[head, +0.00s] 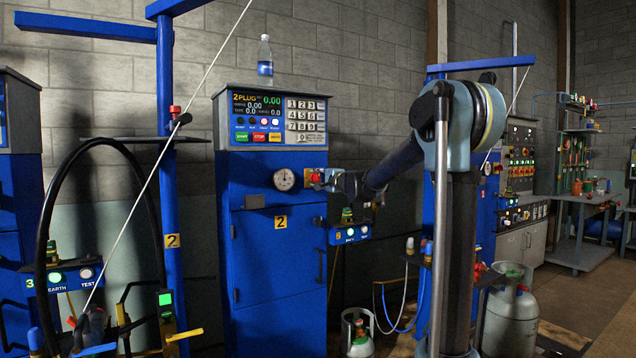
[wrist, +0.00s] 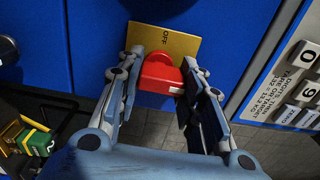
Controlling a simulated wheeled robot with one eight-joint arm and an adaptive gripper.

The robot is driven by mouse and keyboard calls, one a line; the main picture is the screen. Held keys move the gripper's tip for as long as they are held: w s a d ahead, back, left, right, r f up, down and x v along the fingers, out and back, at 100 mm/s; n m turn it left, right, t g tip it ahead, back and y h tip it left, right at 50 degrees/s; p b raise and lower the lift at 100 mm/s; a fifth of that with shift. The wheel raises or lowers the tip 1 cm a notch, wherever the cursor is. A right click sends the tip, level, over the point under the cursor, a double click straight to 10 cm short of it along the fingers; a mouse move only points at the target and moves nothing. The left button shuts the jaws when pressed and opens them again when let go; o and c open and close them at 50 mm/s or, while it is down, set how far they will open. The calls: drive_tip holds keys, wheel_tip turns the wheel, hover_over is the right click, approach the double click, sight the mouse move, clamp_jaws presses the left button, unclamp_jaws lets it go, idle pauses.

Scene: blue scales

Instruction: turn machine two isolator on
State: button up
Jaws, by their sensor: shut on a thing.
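Machine two, a blue cabinet (head: 255,250) with a yellow 2 label, stands in the middle of the head view. Its isolator, a red knob (wrist: 161,74) on a yellow plate (wrist: 178,42), shows in the wrist view. The word OFF is readable on the plate above the knob. The knob also shows small on the cabinet's right edge in the head view (head: 315,177). My gripper (wrist: 163,66) has one finger on each side of the knob and is shut on it. In the head view my gripper (head: 329,180) reaches the cabinet from the right and partly hides the isolator.
A keypad and display panel (head: 278,120) tops the cabinet, with a water bottle (head: 265,56) above. A round gauge (head: 284,179) sits left of the isolator. A small blue control box (head: 349,234) is below my gripper. Gas cylinders (head: 509,310) stand on the floor at right.

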drive_tip(key=shift+d+f, duration=0.1)
drive_tip(key=shift+d, duration=0.05)
drive_tip(key=o, duration=1.1)
drive_tip(key=shift+w+f, duration=0.1)
drive_tip(key=shift+c, duration=0.2)
drive_tip(key=v, duration=1.2)
